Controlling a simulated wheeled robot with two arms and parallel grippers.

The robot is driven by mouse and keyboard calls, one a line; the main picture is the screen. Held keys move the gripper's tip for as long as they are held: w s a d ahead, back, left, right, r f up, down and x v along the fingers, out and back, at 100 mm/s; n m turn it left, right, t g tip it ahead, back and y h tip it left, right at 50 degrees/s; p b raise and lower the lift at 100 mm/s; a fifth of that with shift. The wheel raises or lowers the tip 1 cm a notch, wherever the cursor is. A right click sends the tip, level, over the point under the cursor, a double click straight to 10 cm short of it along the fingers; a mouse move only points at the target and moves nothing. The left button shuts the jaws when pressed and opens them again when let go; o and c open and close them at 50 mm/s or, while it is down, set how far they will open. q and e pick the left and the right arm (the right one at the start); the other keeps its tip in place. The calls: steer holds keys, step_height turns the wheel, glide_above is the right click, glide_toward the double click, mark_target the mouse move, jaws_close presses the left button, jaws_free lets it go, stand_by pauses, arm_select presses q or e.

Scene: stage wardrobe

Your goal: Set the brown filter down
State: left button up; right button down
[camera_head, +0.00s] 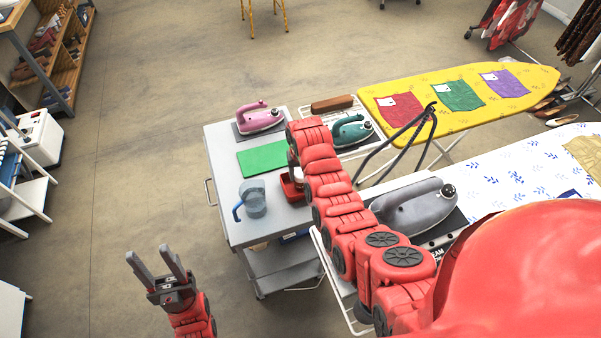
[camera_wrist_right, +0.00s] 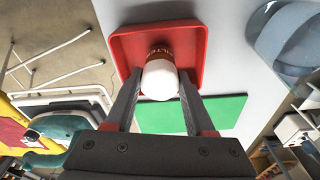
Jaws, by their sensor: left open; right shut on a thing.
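The brown filter (camera_wrist_right: 161,53) has a brown band with lettering and a white rounded end. In the right wrist view it is between the fingers of my right gripper (camera_wrist_right: 160,76), which is shut on it. It is over the red tray (camera_wrist_right: 196,43); I cannot tell whether it touches the tray floor. In the head view the filter's white end (camera_head: 297,175) shows beside my right arm, over the red tray (camera_head: 288,190) on the grey cart. My right gripper is mostly hidden there by the arm. My left gripper (camera_head: 148,252) is open and empty, left of the cart.
A grey iron (camera_head: 412,205) stands at right. A yellow ironing board (camera_head: 440,90) is behind.

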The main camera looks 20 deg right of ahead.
steer(key=shift+f, duration=0.15)
steer(key=shift+c, duration=1.3)
jaws_free()
